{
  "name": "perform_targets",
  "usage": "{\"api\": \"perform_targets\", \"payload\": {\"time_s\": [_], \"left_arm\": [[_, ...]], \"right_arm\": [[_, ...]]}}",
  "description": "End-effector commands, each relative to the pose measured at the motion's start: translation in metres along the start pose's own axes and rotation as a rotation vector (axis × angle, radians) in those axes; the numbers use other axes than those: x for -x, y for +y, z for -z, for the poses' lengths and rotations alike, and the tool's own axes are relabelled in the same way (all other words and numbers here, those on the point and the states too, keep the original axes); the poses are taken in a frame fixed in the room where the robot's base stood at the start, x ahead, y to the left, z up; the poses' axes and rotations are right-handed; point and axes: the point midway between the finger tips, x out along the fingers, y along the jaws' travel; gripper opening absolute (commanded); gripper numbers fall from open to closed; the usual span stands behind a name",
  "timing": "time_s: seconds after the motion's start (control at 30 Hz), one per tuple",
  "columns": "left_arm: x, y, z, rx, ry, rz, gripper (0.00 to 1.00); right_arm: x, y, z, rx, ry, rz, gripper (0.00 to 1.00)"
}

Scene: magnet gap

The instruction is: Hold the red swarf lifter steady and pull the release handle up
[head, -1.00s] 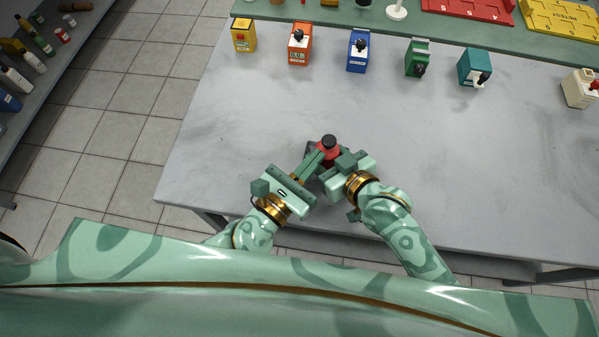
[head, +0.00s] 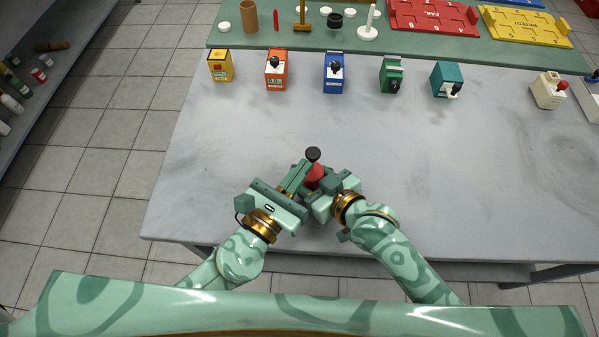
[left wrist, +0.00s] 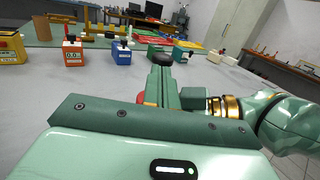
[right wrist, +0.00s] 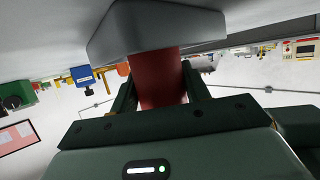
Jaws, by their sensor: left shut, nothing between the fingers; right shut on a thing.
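The red swarf lifter (head: 315,177) stands near the table's front edge. Its black release handle knob (head: 313,153) shows above the red body with a gap between. In the right wrist view the lifter's red body (right wrist: 160,80) runs to a dark grey base (right wrist: 150,28) against the tabletop. My right gripper (right wrist: 162,95) is shut on the red body, a finger on each side. My left gripper (head: 303,174) is shut and empty, its fingertips close beside the lifter just below the knob. In the left wrist view the knob (left wrist: 163,57) rises beyond these fingers; whether they touch it is hidden.
A row of yellow (head: 220,66), orange (head: 276,70), blue (head: 334,73), green and teal containers stands behind, with a cream one (head: 548,90) at right. A green mat (head: 390,45) with red and yellow trays lies farther back. The table between is clear.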

Motion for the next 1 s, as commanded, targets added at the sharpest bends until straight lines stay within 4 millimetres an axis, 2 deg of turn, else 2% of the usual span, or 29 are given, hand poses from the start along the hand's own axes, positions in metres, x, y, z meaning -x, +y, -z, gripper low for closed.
{"api": "perform_targets", "payload": {"time_s": [0.17, 0.27, 0.6, 0.7, 0.83, 1.0], "left_arm": [[0.002, 0.000, 0.000, -0.001, -0.001, -0.001, 0.00], [0.011, 0.000, 0.001, -0.004, 0.000, 0.000, 0.00], [0.075, 0.000, 0.001, -0.001, 0.003, 0.003, 0.00], [0.088, 0.000, 0.001, -0.001, 0.003, 0.001, 0.00], [0.098, 0.000, 0.000, 0.000, 0.000, 0.000, 0.00], [0.100, 0.000, 0.000, 0.000, -0.001, 0.000, 0.00]], "right_arm": [[0.000, -0.001, -0.001, 0.002, -0.001, 0.002, 0.19], [0.000, -0.001, -0.001, 0.001, -0.001, 0.002, 0.19], [0.000, -0.001, -0.001, 0.000, -0.001, 0.001, 0.19], [0.000, -0.001, 0.000, 0.000, -0.001, 0.001, 0.19], [0.000, -0.001, 0.000, 0.000, -0.001, 0.001, 0.19], [0.000, -0.001, 0.000, 0.001, -0.001, 0.001, 0.19]]}}
